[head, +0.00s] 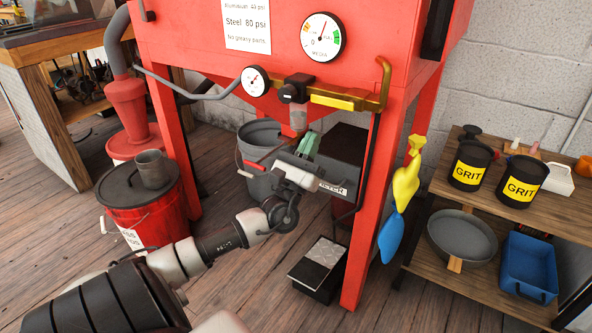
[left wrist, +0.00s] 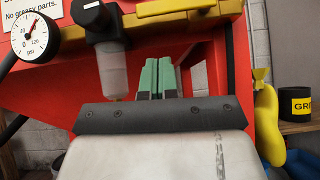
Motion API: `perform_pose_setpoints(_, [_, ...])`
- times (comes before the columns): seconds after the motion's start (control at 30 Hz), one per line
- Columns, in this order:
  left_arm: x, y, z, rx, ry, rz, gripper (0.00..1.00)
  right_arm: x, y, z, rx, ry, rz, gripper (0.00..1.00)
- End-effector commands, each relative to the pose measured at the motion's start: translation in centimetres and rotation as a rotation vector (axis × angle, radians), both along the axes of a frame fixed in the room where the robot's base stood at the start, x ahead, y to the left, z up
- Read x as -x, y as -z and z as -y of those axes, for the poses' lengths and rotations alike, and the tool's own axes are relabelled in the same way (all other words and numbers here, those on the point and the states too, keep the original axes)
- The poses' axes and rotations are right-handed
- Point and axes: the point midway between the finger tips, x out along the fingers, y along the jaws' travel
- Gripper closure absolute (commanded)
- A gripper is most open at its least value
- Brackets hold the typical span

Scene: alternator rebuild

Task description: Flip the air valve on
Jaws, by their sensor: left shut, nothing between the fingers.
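The air valve's yellow handle (head: 333,101) lies roughly along the brass pipe (head: 372,103) on the front of the red blast cabinet (head: 200,40). In the left wrist view the yellow handle (left wrist: 165,8) is at the top edge, partly cut off. A black regulator (head: 293,91) with a cloudy bowl (left wrist: 111,70) sits just left of it. My left gripper (head: 309,143) is shut and empty, below the handle and apart from it. Its green fingertips (left wrist: 158,75) point up toward the pipe, right of the bowl. My right gripper is not in view.
A small pressure gauge (head: 255,81) is left of the regulator, and a larger gauge (head: 323,37) is above. A foot pedal (head: 319,266) is on the floor. A shelf (head: 450,188) with grit cans stands right.

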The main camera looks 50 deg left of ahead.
Motion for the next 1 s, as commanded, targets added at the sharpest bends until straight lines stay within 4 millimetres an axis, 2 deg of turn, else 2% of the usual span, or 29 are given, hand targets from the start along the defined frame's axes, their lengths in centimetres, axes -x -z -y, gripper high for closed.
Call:
perform_pose_setpoints(0.2, [3.4, 3.3, 0.9, 0.001, -0.002, -0.004, 1.0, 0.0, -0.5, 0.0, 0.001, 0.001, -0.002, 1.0])
perform_pose_setpoints(0.4, [5.1, 4.9, 1.3, 0.001, -0.001, 0.0, 1.0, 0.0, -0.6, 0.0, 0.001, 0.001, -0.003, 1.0])
perform_pose_setpoints(1.0, [5.5, 5.3, 1.4, 0.0, -0.001, 0.002, 1.0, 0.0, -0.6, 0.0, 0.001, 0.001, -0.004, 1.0])
